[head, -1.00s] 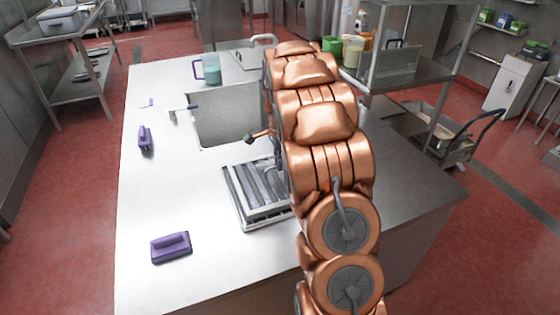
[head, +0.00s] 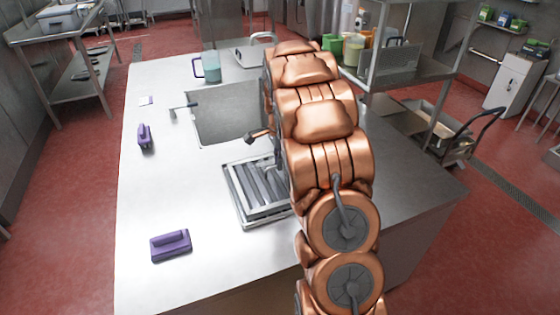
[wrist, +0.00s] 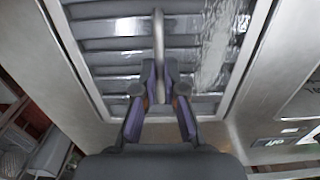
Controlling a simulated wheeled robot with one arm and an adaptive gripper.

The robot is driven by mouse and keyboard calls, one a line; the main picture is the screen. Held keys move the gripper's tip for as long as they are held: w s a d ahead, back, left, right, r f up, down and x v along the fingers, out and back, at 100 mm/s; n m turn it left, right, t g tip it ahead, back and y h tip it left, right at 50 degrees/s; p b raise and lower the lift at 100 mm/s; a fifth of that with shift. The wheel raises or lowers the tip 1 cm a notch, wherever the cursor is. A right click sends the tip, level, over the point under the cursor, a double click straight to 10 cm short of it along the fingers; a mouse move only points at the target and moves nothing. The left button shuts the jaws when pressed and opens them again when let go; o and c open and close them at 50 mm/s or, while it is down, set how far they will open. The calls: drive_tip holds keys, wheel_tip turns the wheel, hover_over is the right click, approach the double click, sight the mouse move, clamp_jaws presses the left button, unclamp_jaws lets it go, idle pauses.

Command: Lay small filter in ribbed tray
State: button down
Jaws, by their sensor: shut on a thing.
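The ribbed tray (head: 243,217) is a shallow metal frame with grey slats, on the steel counter in front of the sink. Its slats and pale rim (wrist: 253,68) fill the wrist view. My gripper (wrist: 160,78) is over the tray in the wrist view, its dark fingers closed on a slim pale grey bar, which I take to be part of the small filter (wrist: 158,42). The bar extends over the slats. The filter's outline does not stand out from the slats, and I cannot tell whether it touches them. My arm hides the tray's right side in the head view.
The sink (head: 225,112) lies behind the tray, with a tap (head: 180,107) at its left. A teal jug (head: 210,68) stands at the back.

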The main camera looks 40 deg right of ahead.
drive_tip(key=shift+f, duration=0.2)
idle(0.6)
drive_tip(key=c, duration=1.2)
unclamp_jaws()
drive_tip(key=shift+o, duration=0.5)
drive_tip(key=o, duration=0.4)
drive_tip(key=shift+r+p, duration=0.5)
drive_tip(key=shift+r, duration=2.95)
